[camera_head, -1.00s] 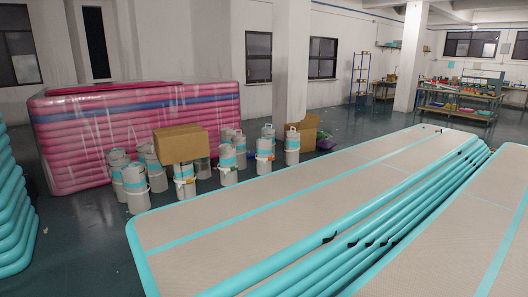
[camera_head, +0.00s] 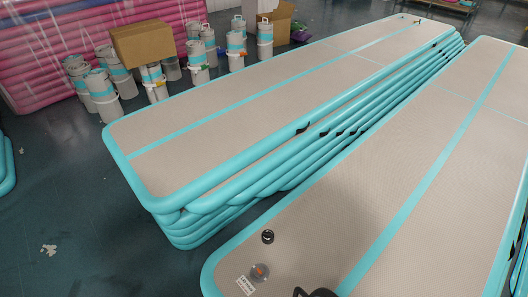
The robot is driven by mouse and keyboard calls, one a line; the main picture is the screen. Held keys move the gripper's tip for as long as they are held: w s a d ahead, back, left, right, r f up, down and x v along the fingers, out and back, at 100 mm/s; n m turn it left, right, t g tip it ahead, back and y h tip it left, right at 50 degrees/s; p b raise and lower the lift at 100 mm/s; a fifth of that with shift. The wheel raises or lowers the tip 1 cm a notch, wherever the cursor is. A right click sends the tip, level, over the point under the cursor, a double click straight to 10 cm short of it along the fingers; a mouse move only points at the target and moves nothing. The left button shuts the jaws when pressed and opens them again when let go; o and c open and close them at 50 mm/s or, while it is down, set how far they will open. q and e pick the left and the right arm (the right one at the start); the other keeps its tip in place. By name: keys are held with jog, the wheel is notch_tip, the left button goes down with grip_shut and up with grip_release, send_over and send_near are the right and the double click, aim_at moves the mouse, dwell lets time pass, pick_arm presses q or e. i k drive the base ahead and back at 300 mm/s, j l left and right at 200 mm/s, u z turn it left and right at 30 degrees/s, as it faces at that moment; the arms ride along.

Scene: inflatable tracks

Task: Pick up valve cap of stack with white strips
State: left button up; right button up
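The near stack (camera_head: 400,185) at the right has a beige top, teal edges and teal strips; I see no white strips on it. Near its front left corner lies a small black round piece (camera_head: 267,237), which looks like a valve or its cap. Just below it is a clear round piece (camera_head: 260,271) with an orange-red centre, perhaps a valve cap; it is too small to be sure. Neither gripper can be made out. A dark shape (camera_head: 316,293) is cut off at the bottom edge, and I cannot tell what it is.
A second beige and teal stack (camera_head: 230,110) lies to the left, with a narrow gap between. White label (camera_head: 245,285) sits on the near corner. Canisters (camera_head: 103,93), a cardboard box (camera_head: 142,43) and a pink stack (camera_head: 45,60) stand behind. The dark floor (camera_head: 70,210) at left is mostly clear.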

aim_at(267, 236)
jog(key=k+j+z, duration=0.25)
jog(key=k+l, duration=0.1)
jog(key=k, duration=0.55)
